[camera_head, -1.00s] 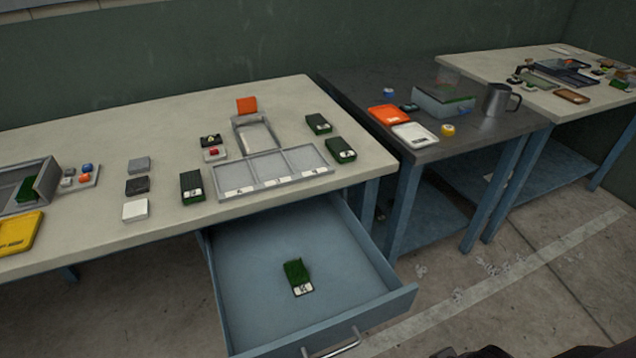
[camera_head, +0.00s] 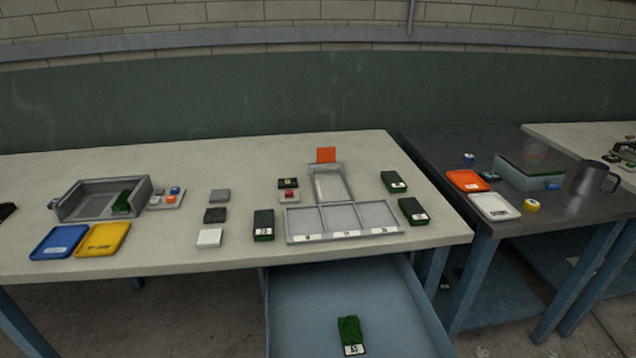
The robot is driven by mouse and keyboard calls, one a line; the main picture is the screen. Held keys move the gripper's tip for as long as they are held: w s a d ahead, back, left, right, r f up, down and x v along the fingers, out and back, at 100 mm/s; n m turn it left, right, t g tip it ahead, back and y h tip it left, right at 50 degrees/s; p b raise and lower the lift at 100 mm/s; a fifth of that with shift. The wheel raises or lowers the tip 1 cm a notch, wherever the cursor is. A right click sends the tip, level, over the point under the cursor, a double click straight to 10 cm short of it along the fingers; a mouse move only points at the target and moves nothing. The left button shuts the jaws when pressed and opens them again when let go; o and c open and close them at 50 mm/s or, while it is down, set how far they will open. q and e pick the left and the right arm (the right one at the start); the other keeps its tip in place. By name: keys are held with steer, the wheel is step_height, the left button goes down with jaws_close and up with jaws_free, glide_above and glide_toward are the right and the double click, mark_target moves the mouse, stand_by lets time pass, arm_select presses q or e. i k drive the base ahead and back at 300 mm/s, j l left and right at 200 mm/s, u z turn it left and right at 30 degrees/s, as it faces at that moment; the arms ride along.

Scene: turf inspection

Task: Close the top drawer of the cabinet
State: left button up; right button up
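The blue drawer (camera_head: 300,308) is pulled out from under the right part of the light-topped table. Its front panel and handle are below the picture's lower edge. A green turf sample with a white number label (camera_head: 350,334) lies on the drawer floor, toward the front. Neither of my grippers is in view.
The table (camera_head: 150,262) bears a three-part grey tray (camera_head: 341,236), several dark green samples, a grey open box (camera_head: 70,205), and blue (camera_head: 58,241) and yellow (camera_head: 103,238) trays. A darker table with a metal mug (camera_head: 592,178) stands at right, its legs close beside the drawer.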

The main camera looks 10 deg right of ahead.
mark_target(398, 319)
steer(key=z, duration=0.55)
steer(key=k+l+u, duration=0.1)
steer(key=k+z, duration=0.3)
steer(key=k+l+z, duration=0.15)
steer(key=z, duration=0.15)
